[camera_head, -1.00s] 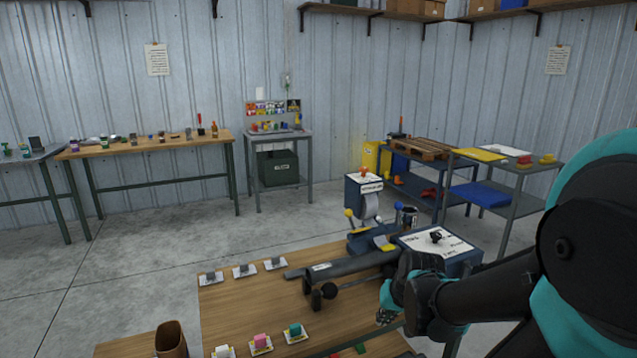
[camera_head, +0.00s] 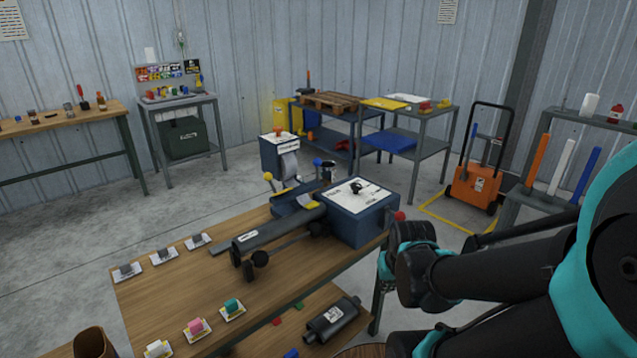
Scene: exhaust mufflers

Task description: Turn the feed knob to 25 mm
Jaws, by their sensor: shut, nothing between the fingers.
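A blue machine box (camera_head: 352,225) stands at the far right corner of the wooden table. Its white top panel carries a small black knob (camera_head: 357,187) with dark markings around it. The markings are too small to read, so I cannot tell the knob's setting. My arm reaches in from the right, and its dark and teal links end just right of the box. I cannot make out my gripper or its fingers. Nothing of mine touches the knob.
A grey tube (camera_head: 265,232) extends left from the box. A red ball (camera_head: 399,215) sits at its right side, close to my arm. Levers with yellow (camera_head: 268,176) and blue balls rise behind. Small blocks on cards stand on the wooden table (camera_head: 165,295). A muffler (camera_head: 332,318) lies lower down.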

